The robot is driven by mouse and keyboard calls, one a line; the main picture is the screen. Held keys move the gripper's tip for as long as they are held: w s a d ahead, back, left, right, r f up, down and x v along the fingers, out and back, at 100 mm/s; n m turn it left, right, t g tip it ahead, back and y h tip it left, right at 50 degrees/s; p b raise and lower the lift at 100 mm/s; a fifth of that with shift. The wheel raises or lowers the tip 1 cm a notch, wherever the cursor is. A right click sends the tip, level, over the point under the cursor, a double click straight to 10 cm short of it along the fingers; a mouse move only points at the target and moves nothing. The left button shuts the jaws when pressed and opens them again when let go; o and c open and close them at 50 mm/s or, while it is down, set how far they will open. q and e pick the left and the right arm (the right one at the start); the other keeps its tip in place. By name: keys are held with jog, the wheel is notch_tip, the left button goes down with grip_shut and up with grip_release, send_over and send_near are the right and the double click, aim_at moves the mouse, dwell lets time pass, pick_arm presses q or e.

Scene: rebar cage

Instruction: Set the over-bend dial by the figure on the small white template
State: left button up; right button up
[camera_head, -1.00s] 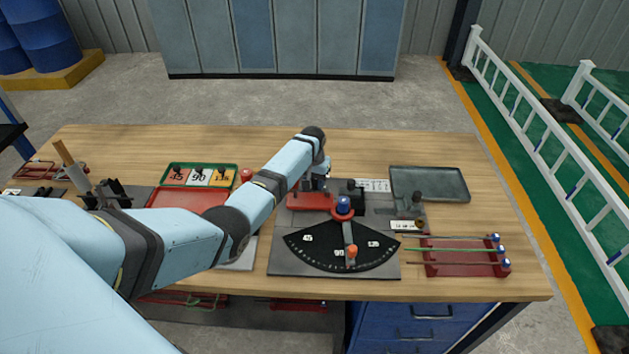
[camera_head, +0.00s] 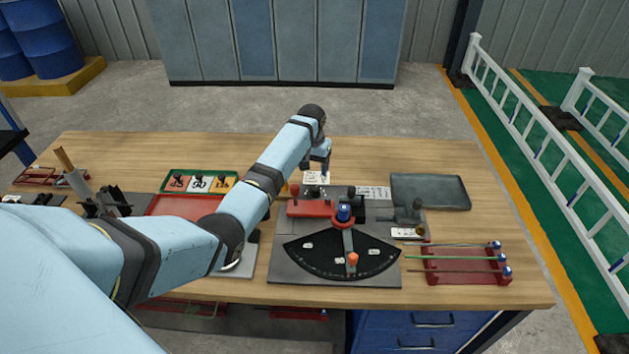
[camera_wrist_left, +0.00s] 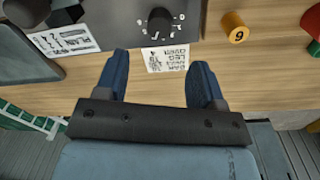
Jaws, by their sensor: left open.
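My left gripper (camera_head: 323,179) is over the back of the bending bench in the head view. In the left wrist view its two blue fingers (camera_wrist_left: 165,84) are apart with nothing between them. A black over-bend dial (camera_wrist_left: 159,19) with white marks around it sits on a grey plate just past the fingertips. A small white card (camera_wrist_left: 167,56) with black print lies on the wood beside the dial, between the fingertips in the picture; its small print is hard to read. This card also shows in the head view (camera_head: 312,177). My right gripper is not in view.
A larger white printed card (camera_wrist_left: 66,38) and a yellow numbered cylinder (camera_wrist_left: 233,26) flank the dial. A red rod rack (camera_head: 466,266) and an empty grey tray (camera_head: 430,191) stand at right.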

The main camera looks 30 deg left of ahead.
pick_arm(q)
jog(key=shift+a+r, duration=0.1)
jog(key=shift+r, duration=2.2)
